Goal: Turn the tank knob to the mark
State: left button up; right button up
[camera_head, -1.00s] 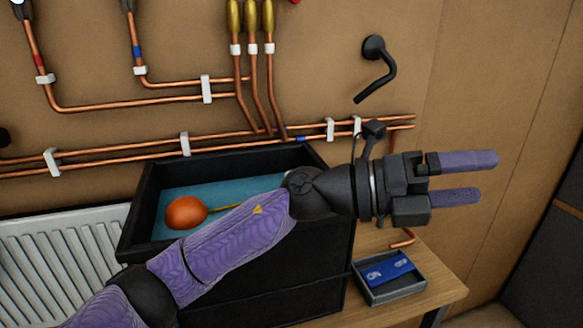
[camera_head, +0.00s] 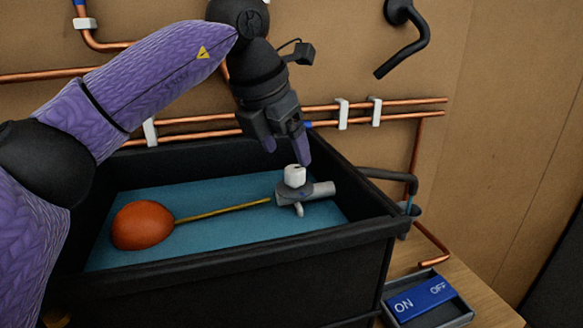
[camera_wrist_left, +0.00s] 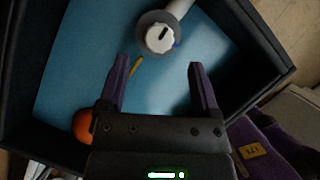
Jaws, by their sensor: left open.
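The white tank knob (camera_head: 295,176) sits on top of a grey valve body (camera_head: 315,190) inside the black tank (camera_head: 240,258). In the left wrist view the knob (camera_wrist_left: 160,38) shows a dark line on its top, and a small blue spot lies on the grey disc beside it. My left gripper (camera_head: 287,152) points down just above the knob. It is open and empty, its purple fingers apart from the knob. In the left wrist view the knob lies beyond the fingertips (camera_wrist_left: 158,68). My right gripper is not in view.
An orange float (camera_head: 143,225) on a yellow rod lies over the blue tank floor. The tank walls stand around the valve. Copper pipes (camera_head: 390,112) and a black bent handle (camera_head: 407,42) are on the wall behind. A tray with a blue ON/OFF plate (camera_head: 420,297) is at right.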

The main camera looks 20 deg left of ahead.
aim_at(294, 168)
pick_arm(q)
jog(key=x, duration=0.3)
jog(key=shift+w+f, duration=0.25)
jog(key=shift+w, duration=0.1)
jog(key=shift+d+f, duration=0.2)
jog(key=shift+f, duration=0.2)
jog(key=shift+w, duration=0.1)
grip_shut()
